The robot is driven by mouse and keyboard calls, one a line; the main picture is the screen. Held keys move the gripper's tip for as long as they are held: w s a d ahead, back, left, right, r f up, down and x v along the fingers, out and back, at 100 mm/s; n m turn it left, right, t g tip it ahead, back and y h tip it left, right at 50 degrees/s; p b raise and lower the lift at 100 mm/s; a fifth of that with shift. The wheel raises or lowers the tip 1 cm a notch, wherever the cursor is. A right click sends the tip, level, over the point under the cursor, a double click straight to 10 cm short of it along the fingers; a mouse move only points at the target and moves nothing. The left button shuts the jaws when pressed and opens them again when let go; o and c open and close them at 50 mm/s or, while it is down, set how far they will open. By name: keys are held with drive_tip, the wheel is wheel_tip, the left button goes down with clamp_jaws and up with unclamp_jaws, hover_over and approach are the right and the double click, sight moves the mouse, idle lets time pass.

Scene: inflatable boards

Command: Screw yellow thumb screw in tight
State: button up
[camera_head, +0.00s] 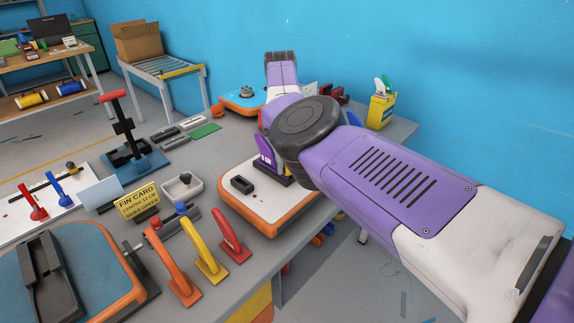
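A white board with an orange edge (262,207) lies on the grey bench in the middle. A purple upright piece (265,151), which looks like a fin, stands in a dark base on the board's far part. A small yellow bit shows beside that piece, partly behind my arm; I cannot tell whether it is the yellow thumb screw. My purple and white arm reaches in from the right and hides the space behind its black joint. My gripper's fingers are not visible.
Orange, yellow and red levers (204,252) stand on the bench's near part. A blue board (75,275) is at near left. A yellow sign (137,201), a white tray (182,187) and a black-and-blue press (134,158) are left of the white board. A yellow container (380,111) stands behind my arm.

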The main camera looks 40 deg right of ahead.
drive_tip(key=shift+o, duration=1.4)
drive_tip(key=shift+f, duration=0.1)
drive_tip(key=shift+s+a, duration=0.1)
wheel_tip(320, 180, up, 5)
drive_tip(key=p, duration=0.5)
drive_tip(key=shift+a+n+g+h+p, duration=0.15)
drive_tip(key=shift+n+h+p, duration=0.25)
drive_tip(key=shift+n, duration=0.6)
drive_tip(key=shift+d+n+g+h+p, duration=0.1)
drive_tip(key=shift+n+g+h+p, duration=0.3)
drive_tip(key=shift+n, duration=0.6)
